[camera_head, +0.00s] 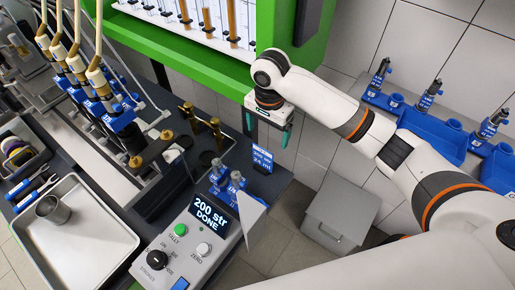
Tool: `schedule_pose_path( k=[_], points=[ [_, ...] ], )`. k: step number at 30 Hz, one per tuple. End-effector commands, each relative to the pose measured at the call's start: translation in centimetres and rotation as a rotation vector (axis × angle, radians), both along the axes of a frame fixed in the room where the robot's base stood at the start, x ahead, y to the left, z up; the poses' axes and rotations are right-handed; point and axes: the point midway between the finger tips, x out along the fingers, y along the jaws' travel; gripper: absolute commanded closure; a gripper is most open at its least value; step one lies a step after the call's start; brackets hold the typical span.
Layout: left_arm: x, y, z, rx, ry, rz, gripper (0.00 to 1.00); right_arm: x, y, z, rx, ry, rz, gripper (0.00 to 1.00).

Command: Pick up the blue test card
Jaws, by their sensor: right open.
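The blue test card (263,158) stands upright near the right edge of the dark bench, with white lettering on its face. My right gripper (268,134) is just above and beyond the card, pointing down, with its two green-tipped fingers apart. I see nothing between the fingers, and they look clear of the card, though the exact gap is hard to judge. My left gripper is not in the view.
A grey control box (180,235) with a lit display stands in front of the card. A metal tray (75,255) holds a cup (52,209). Brass fittings (203,127) stand left of the card. Blue bins (425,125) line the right wall. A grey bin (340,215) stands on the floor.

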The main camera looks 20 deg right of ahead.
Motion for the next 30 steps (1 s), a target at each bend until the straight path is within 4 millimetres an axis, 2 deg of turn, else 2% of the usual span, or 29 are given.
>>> schedule_pose_path(
  k=[7, 11, 16, 23, 27, 30],
  points=[
    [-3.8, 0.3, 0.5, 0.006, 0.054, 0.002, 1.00, -0.1, 0.1, -3.6, -0.002, 0.005, -0.002, 0.11],
    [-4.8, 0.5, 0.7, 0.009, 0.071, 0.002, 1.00, -0.1, 0.1, -5.5, -0.001, 0.003, -0.001, 0.11],
    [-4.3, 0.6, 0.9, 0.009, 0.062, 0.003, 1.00, -0.1, 0.2, -6.8, 0.001, 0.001, 0.000, 0.11],
    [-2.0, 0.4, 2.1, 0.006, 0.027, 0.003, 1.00, -0.1, 1.3, -9.6, 0.000, 0.003, 0.000, 0.11],
    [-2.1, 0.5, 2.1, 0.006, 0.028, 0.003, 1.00, -0.1, 1.3, -11.4, -0.001, 0.001, 0.000, 0.11],
    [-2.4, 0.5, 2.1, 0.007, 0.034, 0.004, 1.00, -0.1, 1.3, -11.9, 0.000, 0.000, 0.001, 0.11]
  ],
)
